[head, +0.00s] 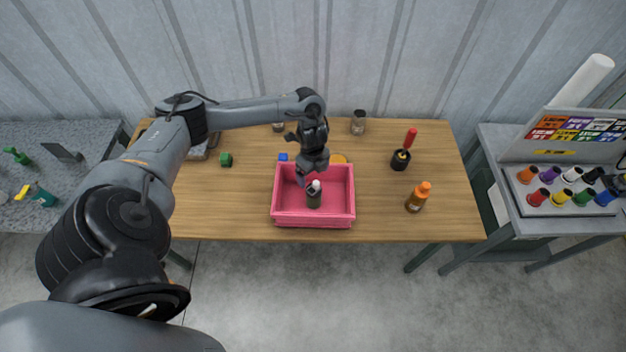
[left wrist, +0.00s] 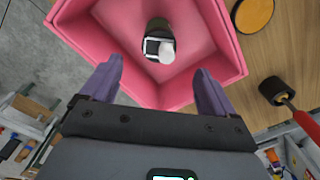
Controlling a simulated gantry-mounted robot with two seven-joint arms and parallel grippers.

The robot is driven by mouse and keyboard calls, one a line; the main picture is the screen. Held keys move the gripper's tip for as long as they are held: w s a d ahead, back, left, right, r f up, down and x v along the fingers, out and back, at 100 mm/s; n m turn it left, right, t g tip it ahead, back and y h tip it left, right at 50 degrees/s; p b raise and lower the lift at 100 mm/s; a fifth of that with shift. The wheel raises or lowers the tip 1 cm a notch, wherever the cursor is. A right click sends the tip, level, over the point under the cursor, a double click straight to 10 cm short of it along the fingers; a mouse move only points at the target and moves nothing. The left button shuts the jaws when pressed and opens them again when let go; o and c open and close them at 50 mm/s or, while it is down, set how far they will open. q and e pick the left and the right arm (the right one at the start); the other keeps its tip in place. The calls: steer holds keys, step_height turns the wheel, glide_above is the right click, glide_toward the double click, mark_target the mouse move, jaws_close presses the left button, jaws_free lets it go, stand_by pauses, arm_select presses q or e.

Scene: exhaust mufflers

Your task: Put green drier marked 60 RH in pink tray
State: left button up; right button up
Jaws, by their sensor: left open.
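The pink tray (head: 313,221) stands at the front middle of the wooden table. It also shows in the left wrist view (left wrist: 110,15). My left gripper (head: 307,178) is over the tray, just above and behind the item. Its two fingers (left wrist: 158,90) are spread apart with nothing between them. My right gripper is not seen.

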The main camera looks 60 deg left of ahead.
arm_select(q)
steer(key=w+d+n+t+h, duration=0.15)
steer(key=d+t, duration=0.45)
steer(key=d, duration=2.4)
steer(key=s+a+r+n+g, duration=0.1)
steer(key=s+r+n, duration=0.2)
steer(key=s+n, duration=0.3)
steer(key=s+a+r+n+g+y, duration=0.1)
steer(key=s+a+r+n, duration=0.1)
steer(key=s+n, duration=0.4)
steer(key=s+r, duration=0.1)
steer(key=s, duration=0.2)
steer(key=shift+a+g, duration=0.2)
steer(key=shift+g, duration=0.1)
